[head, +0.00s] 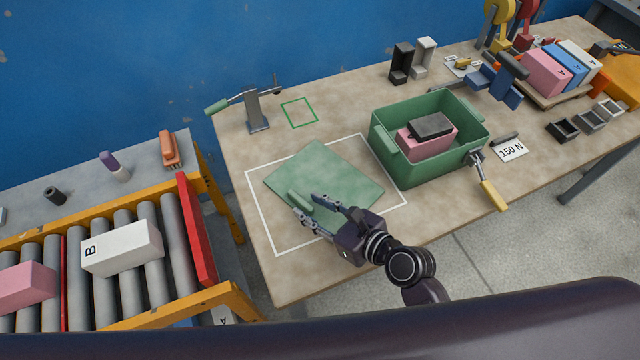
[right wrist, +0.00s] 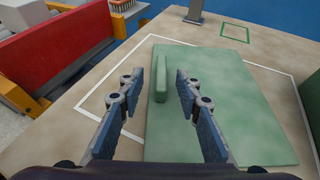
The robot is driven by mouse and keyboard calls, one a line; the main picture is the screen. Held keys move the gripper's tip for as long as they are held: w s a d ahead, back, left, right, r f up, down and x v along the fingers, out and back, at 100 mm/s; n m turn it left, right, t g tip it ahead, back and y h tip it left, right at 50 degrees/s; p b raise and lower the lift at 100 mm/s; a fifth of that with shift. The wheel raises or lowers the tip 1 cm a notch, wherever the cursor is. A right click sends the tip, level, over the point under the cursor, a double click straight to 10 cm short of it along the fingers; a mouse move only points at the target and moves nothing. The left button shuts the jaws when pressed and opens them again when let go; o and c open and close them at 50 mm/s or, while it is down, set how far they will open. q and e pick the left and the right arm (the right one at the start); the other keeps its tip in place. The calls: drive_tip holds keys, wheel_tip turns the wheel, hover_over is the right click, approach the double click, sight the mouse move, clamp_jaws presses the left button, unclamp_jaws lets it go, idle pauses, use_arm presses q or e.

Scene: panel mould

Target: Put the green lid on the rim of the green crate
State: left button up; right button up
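The green lid (head: 335,178) lies flat on the table, mostly inside a white outlined square; a raised green handle stands on it. The handle (right wrist: 161,78) shows upright in the right wrist view. My right gripper (head: 320,207) is open over the lid. Its fingers (right wrist: 160,88) stand on either side of the handle, with gaps on both sides. The green crate (head: 420,165) is to the right of the lid, with its top open. A pink block (head: 425,147) and a dark block (head: 431,125) lie inside it. My left gripper is not in view.
A yellow-handled clamp (head: 492,193) is at the crate's front right, beside a "150 N" card (head: 511,150). A green-handled clamp (head: 256,110) stands at the table's back left. A roller conveyor (head: 140,285) with blocks is at left. Bare table lies around the white outline.

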sight(303, 201)
drive_tip(key=x, duration=0.4)
drive_tip(key=shift+w+d, duration=0.1)
drive_tip(key=shift+d, duration=0.05)
drive_tip(key=shift+w+a+f, duration=0.2)
drive_tip(key=shift+w, duration=0.05)
clamp_jaws()
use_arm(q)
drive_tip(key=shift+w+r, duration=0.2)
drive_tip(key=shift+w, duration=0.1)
